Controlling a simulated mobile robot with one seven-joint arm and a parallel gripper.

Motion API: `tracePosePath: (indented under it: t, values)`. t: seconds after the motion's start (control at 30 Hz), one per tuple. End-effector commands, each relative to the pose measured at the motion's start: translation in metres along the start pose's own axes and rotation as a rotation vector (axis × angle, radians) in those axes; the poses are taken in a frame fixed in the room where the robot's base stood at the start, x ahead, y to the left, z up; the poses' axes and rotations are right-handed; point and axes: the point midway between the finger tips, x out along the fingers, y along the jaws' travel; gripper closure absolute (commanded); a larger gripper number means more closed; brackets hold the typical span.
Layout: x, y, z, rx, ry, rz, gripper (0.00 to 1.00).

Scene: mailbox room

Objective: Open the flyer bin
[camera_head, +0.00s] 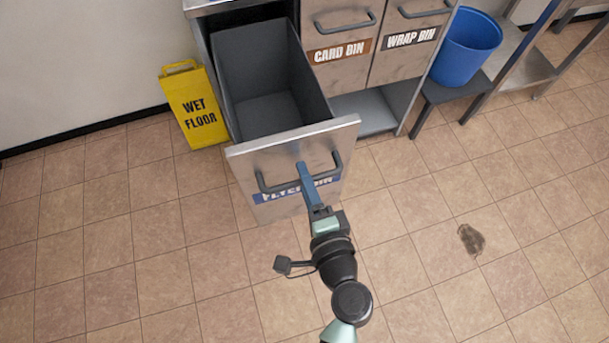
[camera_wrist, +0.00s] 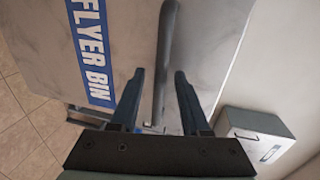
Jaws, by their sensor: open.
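The flyer bin (camera_head: 283,167) is a grey drawer with a metal front, pulled far out of the cabinet; its inside looks empty. Its dark bar handle (camera_head: 269,187) runs across the front above the blue label, which my gripper partly covers. The handle (camera_wrist: 167,55) and the blue FLYER BIN label (camera_wrist: 90,50) also show in the wrist view. My gripper (camera_head: 303,172) is at the front, at the middle of the handle. In the wrist view, the open fingers (camera_wrist: 160,75) stand on either side of the handle bar, with gaps visible.
The closed card bin (camera_head: 340,75) and wrap bin (camera_head: 410,62) are to the right. A yellow wet floor sign (camera_head: 192,105) stands left of the drawer. A blue bucket (camera_head: 466,48) sits on a low stand at right. A brown patch (camera_head: 471,239) lies on the otherwise clear tiles.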

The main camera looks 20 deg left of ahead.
Motion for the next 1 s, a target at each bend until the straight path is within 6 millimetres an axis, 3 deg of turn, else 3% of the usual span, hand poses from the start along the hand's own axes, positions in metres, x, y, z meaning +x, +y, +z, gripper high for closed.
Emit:
tracePosePath:
  t: [0.4, 0.53, 0.7, 1.0]
  values:
    - [-0.086, 0.001, 0.0, 0.0, 0.004, 0.003, 0.54]
    - [-0.107, 0.0, 0.0, 0.0, 0.003, 0.002, 0.54]
    - [-0.121, 0.0, 0.0, -0.001, 0.002, 0.001, 0.54]
    - [-0.123, 0.0, 0.0, -0.001, 0.002, 0.0, 0.54]
